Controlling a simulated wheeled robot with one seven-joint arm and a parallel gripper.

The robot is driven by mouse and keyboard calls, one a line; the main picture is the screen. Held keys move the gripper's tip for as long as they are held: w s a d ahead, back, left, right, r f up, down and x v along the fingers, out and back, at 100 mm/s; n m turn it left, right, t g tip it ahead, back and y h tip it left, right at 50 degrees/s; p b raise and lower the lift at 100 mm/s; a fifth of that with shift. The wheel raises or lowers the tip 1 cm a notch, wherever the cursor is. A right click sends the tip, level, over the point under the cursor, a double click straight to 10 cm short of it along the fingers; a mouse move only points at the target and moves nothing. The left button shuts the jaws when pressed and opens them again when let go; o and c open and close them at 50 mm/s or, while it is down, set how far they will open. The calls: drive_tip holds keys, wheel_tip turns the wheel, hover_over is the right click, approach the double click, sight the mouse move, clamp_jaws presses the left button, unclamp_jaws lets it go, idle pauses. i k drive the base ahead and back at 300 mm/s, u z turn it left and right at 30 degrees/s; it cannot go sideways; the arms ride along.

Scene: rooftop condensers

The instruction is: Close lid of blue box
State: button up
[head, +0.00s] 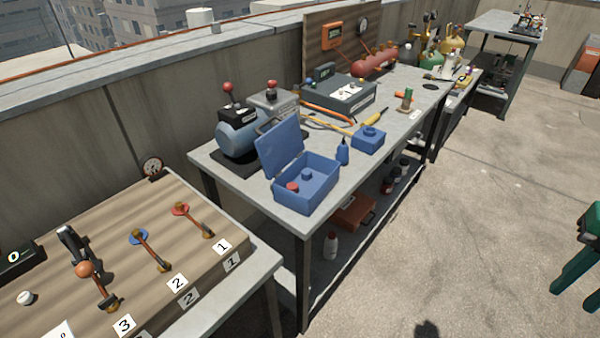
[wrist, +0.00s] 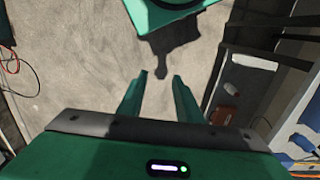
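The blue box (head: 306,190) sits on the near end of the long grey workbench in the head view. Its lid (head: 281,148) stands open, tilted up at the left back side. A red-topped item (head: 292,187) and a blue knob-like item (head: 307,174) show inside it. My green gripper (head: 562,281) is at the right edge of the head view, over the open floor and well away from the box. In the wrist view my gripper's two fingers (wrist: 158,90) are apart with only floor between them, open and empty.
A blue bottle (head: 343,151) and a smaller blue box (head: 368,139) stand right of the box. A blue compressor-like tank (head: 238,136) stands behind the lid. A wooden lever panel (head: 125,245) is at the lower left. The concrete floor right of the bench is clear.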

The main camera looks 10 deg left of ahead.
sight(276, 148)
drive_tip(key=z, duration=0.2)
drive_tip(key=i, duration=0.95)
drive_tip(key=u, duration=0.5)
